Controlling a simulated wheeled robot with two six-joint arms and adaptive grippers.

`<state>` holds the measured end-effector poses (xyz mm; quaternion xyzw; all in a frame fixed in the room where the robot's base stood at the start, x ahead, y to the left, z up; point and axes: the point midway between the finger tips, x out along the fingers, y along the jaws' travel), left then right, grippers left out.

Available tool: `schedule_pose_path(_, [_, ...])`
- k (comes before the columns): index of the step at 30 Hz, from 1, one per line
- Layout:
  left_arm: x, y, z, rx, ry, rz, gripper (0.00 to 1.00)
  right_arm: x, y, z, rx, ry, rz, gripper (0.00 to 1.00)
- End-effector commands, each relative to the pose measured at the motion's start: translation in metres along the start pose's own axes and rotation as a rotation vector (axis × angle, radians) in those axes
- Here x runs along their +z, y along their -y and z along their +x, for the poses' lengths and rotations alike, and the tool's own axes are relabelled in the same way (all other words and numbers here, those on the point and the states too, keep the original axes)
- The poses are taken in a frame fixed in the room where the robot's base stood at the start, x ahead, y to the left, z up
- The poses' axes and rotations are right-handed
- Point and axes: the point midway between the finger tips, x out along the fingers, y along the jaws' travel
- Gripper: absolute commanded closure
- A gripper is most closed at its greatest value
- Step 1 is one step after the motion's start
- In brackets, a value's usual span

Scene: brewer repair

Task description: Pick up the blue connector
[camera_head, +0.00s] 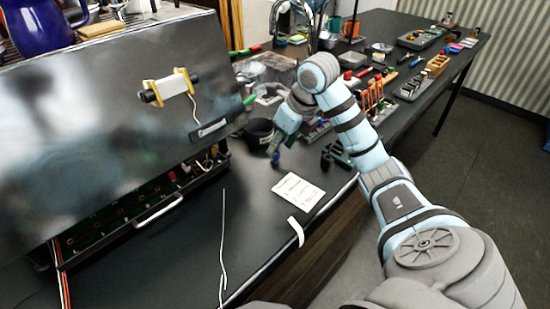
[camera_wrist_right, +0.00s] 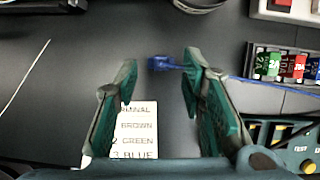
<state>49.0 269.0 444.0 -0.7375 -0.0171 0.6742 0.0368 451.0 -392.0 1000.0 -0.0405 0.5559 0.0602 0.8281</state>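The blue connector (camera_wrist_right: 163,62) lies on the dark table in the right wrist view, with a thin blue lead running right behind the right-hand finger. My right gripper (camera_wrist_right: 158,70) is open, and its two green-grey fingers stand on either side of the connector. I see a gap on the left; on the right, I cannot tell whether the finger touches it. In the head view my right gripper (camera_head: 275,151) points down at the table beside the black bowl, and it largely hides the connector. My left gripper is not in view.
A printed card (camera_head: 298,191) lies in front of the gripper. The black bowl (camera_head: 259,133) is close by. The opened brewer (camera_head: 110,120) with its wiring fills the left. A fuse box (camera_wrist_right: 286,66) and a green-yellow meter (camera_wrist_right: 285,140) lie right of the gripper.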

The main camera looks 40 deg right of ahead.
Motion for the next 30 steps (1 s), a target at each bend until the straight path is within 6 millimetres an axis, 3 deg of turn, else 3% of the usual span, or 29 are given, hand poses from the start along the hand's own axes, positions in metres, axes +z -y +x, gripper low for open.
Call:
schedule_pose_path(3, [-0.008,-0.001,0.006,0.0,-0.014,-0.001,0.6,-0.003,0.003,0.026,0.004,-0.003,0.0,0.63])
schedule_pose_path(6, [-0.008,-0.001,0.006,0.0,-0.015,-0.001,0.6,-0.002,0.003,0.037,0.003,-0.001,-0.001,0.63])
schedule_pose_path(11, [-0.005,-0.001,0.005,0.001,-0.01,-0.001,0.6,-0.001,0.003,0.037,0.002,0.0,-0.002,0.63])
schedule_pose_path(18, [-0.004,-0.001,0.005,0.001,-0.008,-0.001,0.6,-0.001,0.002,0.037,0.003,0.0,-0.003,0.99])
schedule_pose_path(30, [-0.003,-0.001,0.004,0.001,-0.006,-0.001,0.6,0.0,0.002,0.035,0.003,0.001,-0.003,1.0])
